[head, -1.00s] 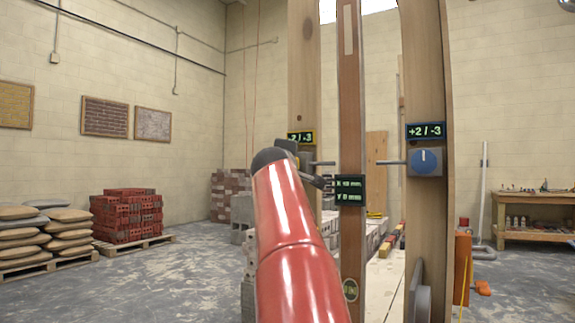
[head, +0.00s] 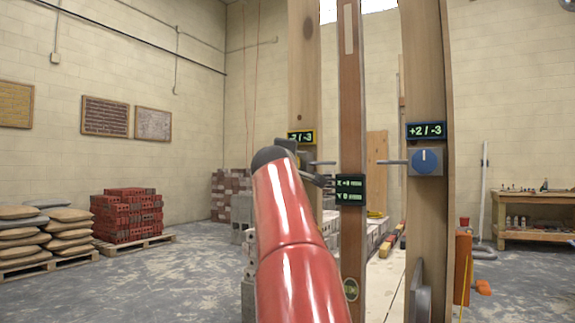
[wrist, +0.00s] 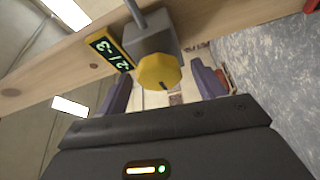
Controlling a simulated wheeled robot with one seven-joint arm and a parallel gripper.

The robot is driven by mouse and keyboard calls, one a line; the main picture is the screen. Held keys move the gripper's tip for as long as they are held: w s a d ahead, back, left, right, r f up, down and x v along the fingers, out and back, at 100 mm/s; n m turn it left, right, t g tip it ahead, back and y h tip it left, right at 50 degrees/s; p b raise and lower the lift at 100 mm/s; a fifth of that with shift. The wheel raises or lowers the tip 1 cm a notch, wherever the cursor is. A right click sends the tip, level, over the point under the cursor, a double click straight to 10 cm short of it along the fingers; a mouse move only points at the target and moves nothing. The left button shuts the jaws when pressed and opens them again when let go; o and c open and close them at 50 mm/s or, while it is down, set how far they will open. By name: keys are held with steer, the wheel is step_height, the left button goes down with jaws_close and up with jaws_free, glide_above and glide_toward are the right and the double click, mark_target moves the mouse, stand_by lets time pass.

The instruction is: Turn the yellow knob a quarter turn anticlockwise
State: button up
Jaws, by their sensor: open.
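The yellow knob (wrist: 159,72) shows in the wrist view, on a grey block (wrist: 151,40) fixed to a wooden post. A dark mark shows near its lower edge. My gripper (wrist: 161,82) is open, with one purple-grey finger on each side of the knob and a visible gap to both. I cannot tell how deep the knob sits between them. In the head view, my red arm and dark wrist hide most of the knob. A yellow-framed display (wrist: 110,48) is beside the block; it also shows in the head view (head: 301,137), its first figure partly unclear.
A blue knob (head: 425,161) with its own display (head: 426,130) is on the right post. A middle post (head: 351,100) carries a small display (head: 349,190) close to my wrist. Brick pallets and sacks stand far left, a workbench (head: 535,200) far right.

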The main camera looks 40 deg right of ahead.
steer(key=b+v, duration=0.3)
steer(key=v, duration=0.4)
steer(key=shift+s+a, duration=0.25)
steer(key=shift+f, duration=0.1)
